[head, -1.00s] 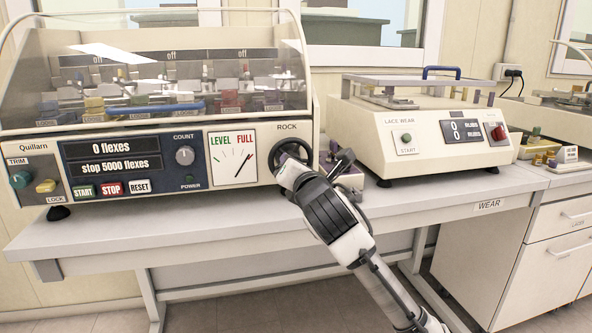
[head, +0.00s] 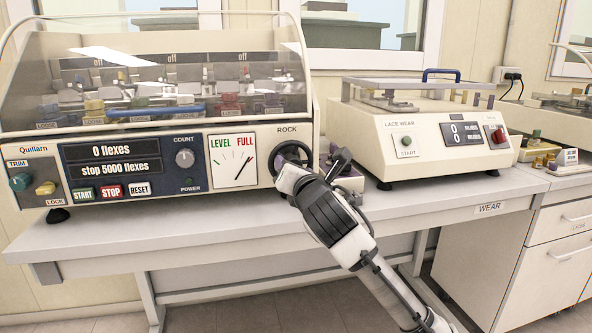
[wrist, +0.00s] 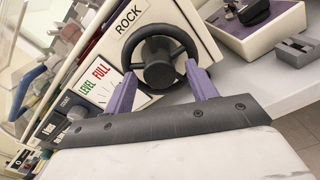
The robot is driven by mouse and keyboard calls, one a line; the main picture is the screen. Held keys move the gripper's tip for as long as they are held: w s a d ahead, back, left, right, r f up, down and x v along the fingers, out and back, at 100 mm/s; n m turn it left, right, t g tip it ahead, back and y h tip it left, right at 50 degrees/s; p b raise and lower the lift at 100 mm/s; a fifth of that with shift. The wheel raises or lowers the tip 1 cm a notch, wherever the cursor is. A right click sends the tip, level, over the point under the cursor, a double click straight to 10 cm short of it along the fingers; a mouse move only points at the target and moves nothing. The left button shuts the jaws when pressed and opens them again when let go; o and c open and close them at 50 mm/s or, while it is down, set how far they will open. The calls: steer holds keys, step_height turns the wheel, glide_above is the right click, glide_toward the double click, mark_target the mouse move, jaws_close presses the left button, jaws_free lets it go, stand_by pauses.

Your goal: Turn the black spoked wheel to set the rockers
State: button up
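The black wheel (head: 291,157) sits on the right end of the machine's cream front, under the word ROCK. In the wrist view the wheel (wrist: 159,62) shows a round hub and a thick rim. My gripper (wrist: 160,70) is open, with its two purple fingers spread at the lower left and lower right of the rim. I cannot tell whether they touch it. In the head view my gripper covers the wheel's lower part. The LEVEL/FULL dial (head: 232,158) is left of the wheel, its needle leaning up and right. The rockers (head: 160,98) are behind the clear cover.
A purple-topped block (head: 347,178) stands on the bench close to the right of my gripper. The lace wear machine (head: 420,130) is farther right. The bench front (head: 200,238) is clear below the dial.

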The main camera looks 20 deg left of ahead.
steer(key=b+v, duration=0.1)
steer(key=v, duration=1.3)
steer(key=shift+a, duration=0.1)
